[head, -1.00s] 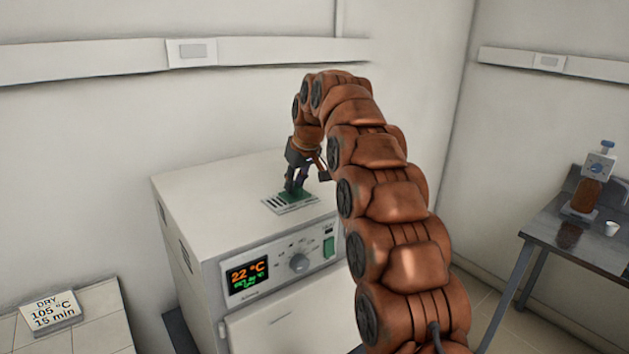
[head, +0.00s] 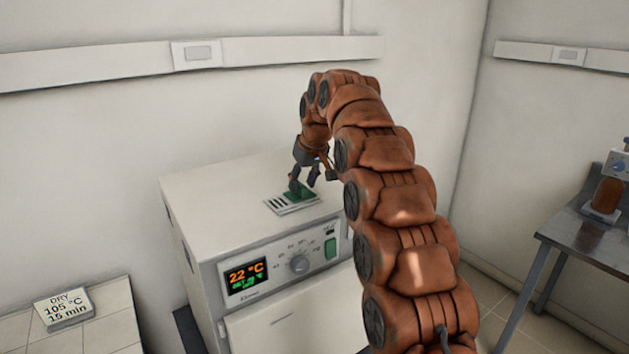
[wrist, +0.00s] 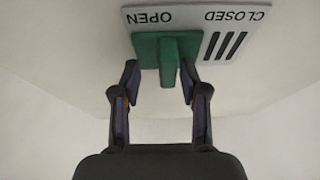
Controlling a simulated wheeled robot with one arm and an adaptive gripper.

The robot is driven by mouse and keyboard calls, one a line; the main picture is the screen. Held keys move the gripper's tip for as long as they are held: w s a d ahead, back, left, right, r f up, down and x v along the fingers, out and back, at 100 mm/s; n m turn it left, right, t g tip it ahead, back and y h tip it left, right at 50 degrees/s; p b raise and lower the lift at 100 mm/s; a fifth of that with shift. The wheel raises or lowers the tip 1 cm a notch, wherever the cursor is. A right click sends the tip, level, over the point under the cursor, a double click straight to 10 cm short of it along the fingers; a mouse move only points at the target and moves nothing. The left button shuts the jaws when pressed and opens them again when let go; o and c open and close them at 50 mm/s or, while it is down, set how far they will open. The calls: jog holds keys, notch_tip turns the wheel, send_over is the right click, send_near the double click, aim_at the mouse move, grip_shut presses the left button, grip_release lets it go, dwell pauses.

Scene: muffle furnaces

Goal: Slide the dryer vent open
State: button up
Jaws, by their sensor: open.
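The dryer (head: 240,205) is a white box with a grey vent plate (head: 276,207) on its top. The plate carries a green slider with a raised knob. In the wrist view the slider (wrist: 154,58) sits at the OPEN end of the plate (wrist: 236,17), with dark slots (wrist: 226,46) bare beneath the CLOSED label; both labels read upside down. My gripper (wrist: 160,82) is open. Its fingers stand on either side of the knob, with a gap on each side. In the head view my gripper (head: 304,188) is just above the slider (head: 300,194).
The dryer front has a display reading 22 °C (head: 246,276), a dial (head: 299,264) and a green switch (head: 330,248). A "DRY 105 °C 15 min" sign (head: 63,306) lies on a tiled bench at left. A metal table (head: 590,240) with an apparatus stands at right.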

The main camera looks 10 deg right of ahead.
aim_at(305, 188)
jog(key=shift+a+v, duration=0.15)
jog(key=shift+v, duration=1)
jog(key=shift+a+v, duration=0.2)
jog(key=shift+v, duration=0.9)
jog(key=shift+a+v, duration=0.15)
jog(key=shift+v, duration=1)
jog(key=shift+r, duration=0.15)
jog(key=shift+s, duration=0.1)
jog(key=s+d+f+m+g, duration=0.1)
jog(key=s+f, duration=0.6)
jog(key=s, duration=1)
jog(key=s+d+f+m+g+h, duration=0.1)
jog(key=s+f, duration=0.6)
jog(key=s, duration=1)
jog(key=s+d+f+m+g, duration=0.2)
jog(key=s+f, duration=0.5)
jog(key=s, duration=1)
jog(key=shift+s+d+g+h, duration=0.4)
jog(key=shift+d+g, duration=0.2)
jog(key=shift+g, duration=0.4)
